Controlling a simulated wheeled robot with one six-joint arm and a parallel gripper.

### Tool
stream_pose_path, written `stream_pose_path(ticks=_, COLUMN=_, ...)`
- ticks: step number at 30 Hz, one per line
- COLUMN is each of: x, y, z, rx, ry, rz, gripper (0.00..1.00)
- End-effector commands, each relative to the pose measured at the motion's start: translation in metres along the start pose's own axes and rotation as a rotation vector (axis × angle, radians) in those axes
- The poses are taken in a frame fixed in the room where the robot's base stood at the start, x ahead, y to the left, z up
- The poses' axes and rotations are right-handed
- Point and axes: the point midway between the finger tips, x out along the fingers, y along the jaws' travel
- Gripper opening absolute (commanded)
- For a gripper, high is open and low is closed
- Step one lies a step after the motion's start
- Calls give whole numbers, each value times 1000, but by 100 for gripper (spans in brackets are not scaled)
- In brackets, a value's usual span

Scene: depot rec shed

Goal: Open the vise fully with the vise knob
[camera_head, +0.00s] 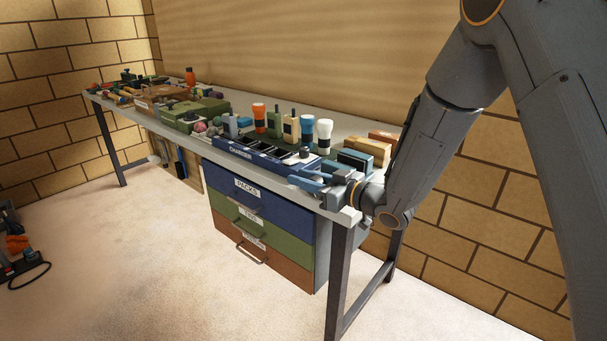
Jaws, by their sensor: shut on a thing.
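A small blue vise (309,183) is at the front edge of the workbench, near its right end. My gripper (338,192) comes in from the right and is at the vise's right side. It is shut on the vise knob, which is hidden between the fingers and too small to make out. How far apart the vise jaws stand cannot be told from here.
A blue tray (233,150) with dark compartments lies behind and left of the vise. Radios and orange, blue and white flashlights (324,139) stand behind it. A teal case (355,160) is close behind my gripper. Drawers (262,222) hang under the workbench (347,213).

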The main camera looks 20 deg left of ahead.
Motion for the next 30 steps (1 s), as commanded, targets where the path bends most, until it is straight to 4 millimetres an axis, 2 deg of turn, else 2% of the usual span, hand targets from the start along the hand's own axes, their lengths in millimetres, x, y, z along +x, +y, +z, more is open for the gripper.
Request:
stream_pose_path(ticks=2, x=0, y=-1, z=-4, rx=-2, ry=-52, rz=0, gripper=2)
stream_pose_path(ticks=15, x=1, y=-1, z=9, rx=-2, ry=-365, rz=0, gripper=2)
stream_pose_path(ticks=30, x=1, y=0, z=20, rx=-1, ry=-561, rz=0, gripper=2)
